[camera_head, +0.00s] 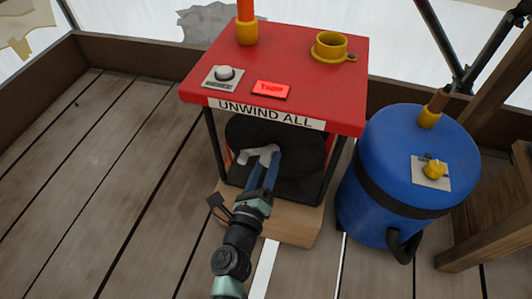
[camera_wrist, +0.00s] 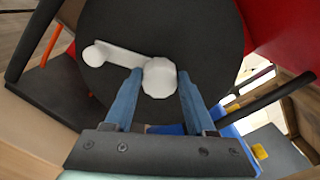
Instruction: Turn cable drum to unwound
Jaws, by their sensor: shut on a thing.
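The black cable drum (camera_head: 304,142) sits under a red-topped stand, behind the sign "UNWIND ALL" (camera_head: 265,114). In the wrist view its round black face (camera_wrist: 205,45) fills the upper middle. A white crank (camera_wrist: 120,55) lies across this face, with a small round end at left and a larger round end at right. My gripper (camera_wrist: 160,75) is shut on the larger end, one blue finger on each side. In the head view my gripper (camera_head: 269,158) reaches in at the stand's open front, and the crank (camera_head: 246,155) shows left of the fingers.
The red top (camera_head: 310,65) carries a white knob (camera_head: 224,73), a lit red display (camera_head: 271,89) too small to read, and a yellow ring (camera_head: 329,46). A blue barrel (camera_head: 385,165) stands close at right. Dark posts flank the drum. The plank floor (camera_head: 90,170) at left is clear.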

